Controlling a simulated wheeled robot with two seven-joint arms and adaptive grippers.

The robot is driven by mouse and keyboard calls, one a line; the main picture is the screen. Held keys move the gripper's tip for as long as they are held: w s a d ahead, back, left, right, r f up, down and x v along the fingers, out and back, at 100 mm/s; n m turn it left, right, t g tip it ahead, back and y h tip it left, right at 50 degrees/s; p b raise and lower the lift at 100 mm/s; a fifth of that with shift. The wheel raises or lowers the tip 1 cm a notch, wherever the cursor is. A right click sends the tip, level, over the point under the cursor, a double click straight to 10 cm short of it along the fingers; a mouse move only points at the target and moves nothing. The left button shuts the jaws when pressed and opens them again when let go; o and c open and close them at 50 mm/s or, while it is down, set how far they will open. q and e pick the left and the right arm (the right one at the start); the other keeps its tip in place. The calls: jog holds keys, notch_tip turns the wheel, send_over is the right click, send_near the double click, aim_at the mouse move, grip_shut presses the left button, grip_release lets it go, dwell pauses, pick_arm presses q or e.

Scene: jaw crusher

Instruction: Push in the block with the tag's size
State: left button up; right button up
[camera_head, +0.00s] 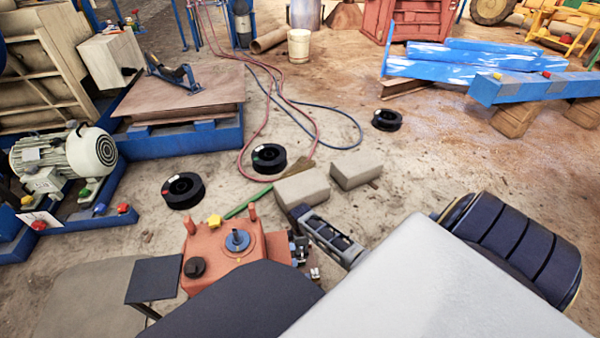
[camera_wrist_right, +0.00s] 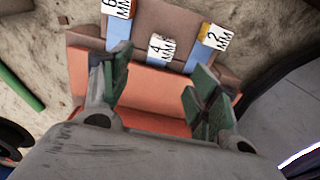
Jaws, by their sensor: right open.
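In the right wrist view three blue blocks with white tags stand in a row on a brown and orange housing: the 6 MM block (camera_wrist_right: 118,33), the 4 MM block (camera_wrist_right: 157,60) and the 2 MM block (camera_wrist_right: 202,57). The 4 MM block shows less of its blue body than the others. My right gripper (camera_wrist_right: 158,74) is open and empty, its green-padded fingers over the orange part (camera_wrist_right: 150,98), apart from the tags. A white card (camera_head: 40,220) lies by the motor in the head view, too small to read. My left gripper is not in view.
An orange unit (camera_head: 210,250) with coloured knobs stands in the foreground of the head view. Grey blocks (camera_head: 357,170), black rings (camera_head: 183,190) and hoses (camera_head: 340,133) lie on the floor. A motor (camera_head: 65,155) is at the left, blue beams (camera_head: 460,65) at the back right.

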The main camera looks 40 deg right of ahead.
jog(key=shift+r, duration=0.8)
jog(key=shift+s, duration=0.1)
